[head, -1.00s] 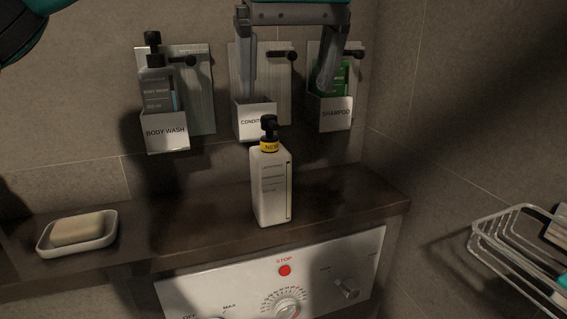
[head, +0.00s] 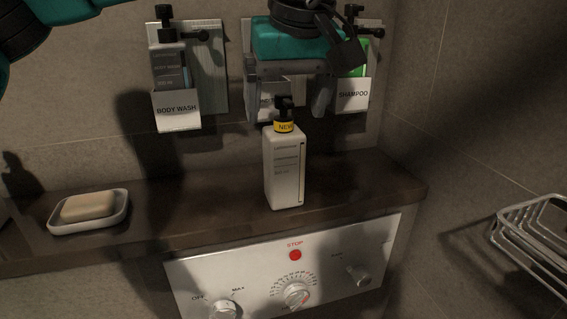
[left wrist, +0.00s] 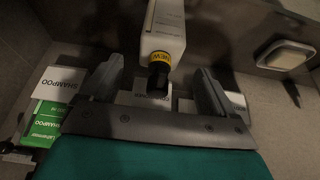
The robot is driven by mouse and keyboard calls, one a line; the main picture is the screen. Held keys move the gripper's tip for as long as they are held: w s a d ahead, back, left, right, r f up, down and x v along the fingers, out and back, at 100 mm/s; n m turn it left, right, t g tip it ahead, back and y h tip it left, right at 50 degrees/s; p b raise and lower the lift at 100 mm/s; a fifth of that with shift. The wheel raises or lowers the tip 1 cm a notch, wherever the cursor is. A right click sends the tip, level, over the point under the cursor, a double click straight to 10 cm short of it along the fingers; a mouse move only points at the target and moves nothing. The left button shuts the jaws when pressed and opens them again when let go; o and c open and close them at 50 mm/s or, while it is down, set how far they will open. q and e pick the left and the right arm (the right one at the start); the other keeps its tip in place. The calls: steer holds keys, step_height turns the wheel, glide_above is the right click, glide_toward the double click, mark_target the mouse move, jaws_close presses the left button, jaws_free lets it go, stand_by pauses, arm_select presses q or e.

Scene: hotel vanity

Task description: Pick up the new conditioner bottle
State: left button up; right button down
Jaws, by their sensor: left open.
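The new conditioner bottle (head: 286,168) is white with a black pump and a yellow "NEW" band. It stands upright on the dark shelf. My left gripper (head: 287,108) is open, above the bottle near its pump, with a finger on either side in the picture. In the left wrist view, the bottle (left wrist: 163,32) points its pump toward the space between the open fingers (left wrist: 158,78). I cannot tell whether either finger touches it. The conditioner holder on the wall is mostly hidden behind the gripper. My right gripper is not in view.
A body wash holder (head: 178,112) with a bottle is on the wall at left, and a shampoo holder (head: 353,95) at right. A soap dish (head: 90,226) sits on the shelf (head: 225,210). Below is a control panel (head: 330,262). A wire basket (head: 530,235) is at right.

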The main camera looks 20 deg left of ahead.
arm_select(q)
steer(key=shift+x, duration=1.05)
steer(key=shift+r, duration=0.1)
jaws_close()
